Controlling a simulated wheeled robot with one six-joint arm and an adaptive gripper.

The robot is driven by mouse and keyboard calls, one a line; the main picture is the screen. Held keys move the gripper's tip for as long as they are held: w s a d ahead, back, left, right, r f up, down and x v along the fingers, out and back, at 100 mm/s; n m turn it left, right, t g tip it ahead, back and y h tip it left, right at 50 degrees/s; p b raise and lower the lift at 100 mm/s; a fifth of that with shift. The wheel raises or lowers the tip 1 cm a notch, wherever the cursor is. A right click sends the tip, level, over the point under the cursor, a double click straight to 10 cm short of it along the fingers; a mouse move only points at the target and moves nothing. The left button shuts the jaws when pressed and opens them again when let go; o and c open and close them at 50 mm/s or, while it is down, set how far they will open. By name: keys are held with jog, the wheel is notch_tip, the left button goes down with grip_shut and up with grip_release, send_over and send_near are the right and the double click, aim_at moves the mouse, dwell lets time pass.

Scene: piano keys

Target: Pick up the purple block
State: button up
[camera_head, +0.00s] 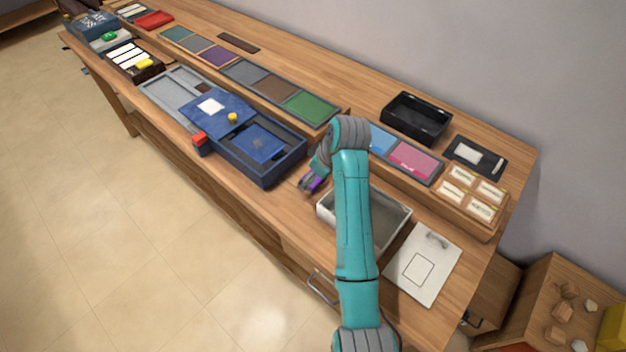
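The purple block (315,183) shows as a small purple patch at the fingers of my gripper (309,186). It is over the wooden table, between the blue box and the white-rimmed tray. My teal arm comes up from the lower right, and its grey wrist bends down to the left towards the block. The fingers hide part of the block. The view is too small to tell whether they are closed on it or only around it, or whether it touches the table.
The open blue box (291,165) stands just left of my gripper, with a red block (199,138) at its left end. The white-rimmed tray (393,232) lies right of it, partly behind my arm. A black bin (416,117) and a white board (424,264) are further right.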

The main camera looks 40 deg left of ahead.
jog(key=shift+x, duration=0.85)
jog(key=c, duration=1.2)
jog(key=shift+c, duration=0.2)
notch_tip(320, 180, up, 10)
jog(key=shift+r, duration=0.1)
jog(key=o, duration=0.6)
jog(key=c, duration=0.5)
jog(key=shift+o, duration=0.2)
